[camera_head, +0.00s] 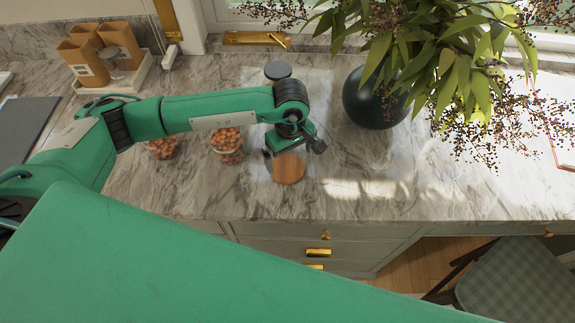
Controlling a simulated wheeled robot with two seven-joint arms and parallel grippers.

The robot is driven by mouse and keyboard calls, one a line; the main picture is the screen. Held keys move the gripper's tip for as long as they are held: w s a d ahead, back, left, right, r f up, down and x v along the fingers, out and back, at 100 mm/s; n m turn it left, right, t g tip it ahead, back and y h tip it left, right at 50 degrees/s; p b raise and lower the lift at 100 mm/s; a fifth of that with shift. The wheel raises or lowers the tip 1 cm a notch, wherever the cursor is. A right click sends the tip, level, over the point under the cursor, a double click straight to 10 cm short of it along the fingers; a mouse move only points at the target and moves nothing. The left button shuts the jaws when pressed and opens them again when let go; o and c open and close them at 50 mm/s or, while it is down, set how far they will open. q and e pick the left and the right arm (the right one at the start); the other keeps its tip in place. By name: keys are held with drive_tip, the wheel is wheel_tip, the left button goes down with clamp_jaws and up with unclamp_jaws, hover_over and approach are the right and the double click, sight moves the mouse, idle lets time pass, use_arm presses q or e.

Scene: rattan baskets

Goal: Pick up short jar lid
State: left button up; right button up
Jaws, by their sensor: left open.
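A round wooden lid (288,170) lies flat on the marble countertop (350,207), near its front edge. My left gripper (291,150) points down just over the lid's far side, with its fingers apart. It hides part of the lid's far edge, and I cannot tell whether the fingers touch it. Two glass jars with round orange-brown contents stand to the left. The nearer one to the lid is a jar (227,147) partly behind my arm; the other jar (162,148) is further left. My right gripper is not in view.
A dark round vase (374,98) with leafy branches (440,55) stands right of my gripper. A grey round-topped object (278,70) shows behind my arm. Wooden containers (82,62) sit in a white tray at the back left. The counter's front right is mostly clear.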

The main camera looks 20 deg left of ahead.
sight(289, 170)
use_arm(q)
drive_tip(key=shift+s+f+p, duration=0.25)
drive_tip(key=shift+f+p, duration=0.25)
drive_tip(key=shift+p, duration=0.25)
wheel_tip(289, 170, down, 3)
drive_tip(key=shift+f+p, duration=0.1)
drive_tip(key=shift+p, duration=0.8)
drive_tip(key=shift+s+f, duration=0.1)
drive_tip(key=shift+f, duration=0.35)
drive_tip(key=c, duration=0.7)
drive_tip(key=shift+c, duration=0.7)
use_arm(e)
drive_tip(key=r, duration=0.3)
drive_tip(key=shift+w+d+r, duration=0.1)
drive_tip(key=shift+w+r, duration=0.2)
use_arm(q)
drive_tip(key=shift+r, duration=0.1)
